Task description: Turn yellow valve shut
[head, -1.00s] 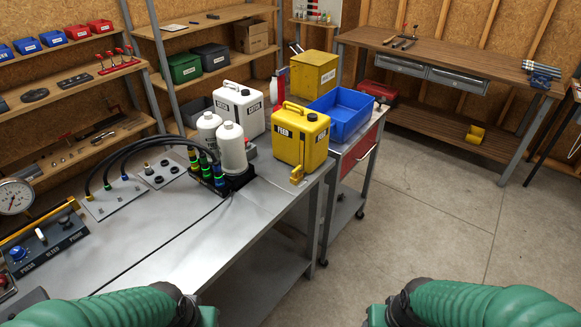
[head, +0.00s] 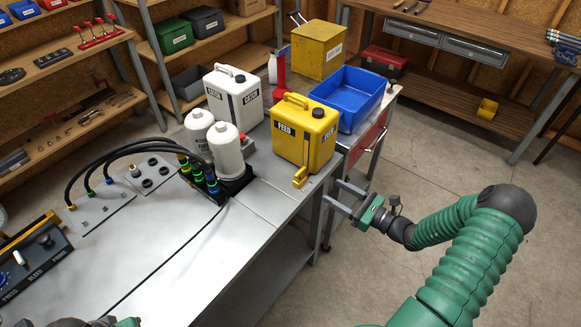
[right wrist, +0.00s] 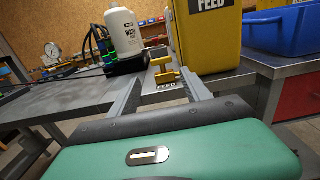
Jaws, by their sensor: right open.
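The yellow valve (head: 300,178) is a small yellow handle at the lower front of the yellow FEED jug (head: 305,137), by the bench edge. In the right wrist view the valve (right wrist: 165,72) shows ahead between my two fingers, above a FEED label. My right gripper (head: 332,192) is open and empty. It is just off the bench edge, to the right of and a little below the valve in the head view, apart from it. My left gripper is not in view; only a bit of that arm shows at the bottom left.
A white jug (head: 233,98) and two white bottles (head: 226,150) stand left of the FEED jug. A blue bin (head: 348,97) is on the cart behind it. Black hoses (head: 110,157) cross the bench at left. The floor at right is clear.

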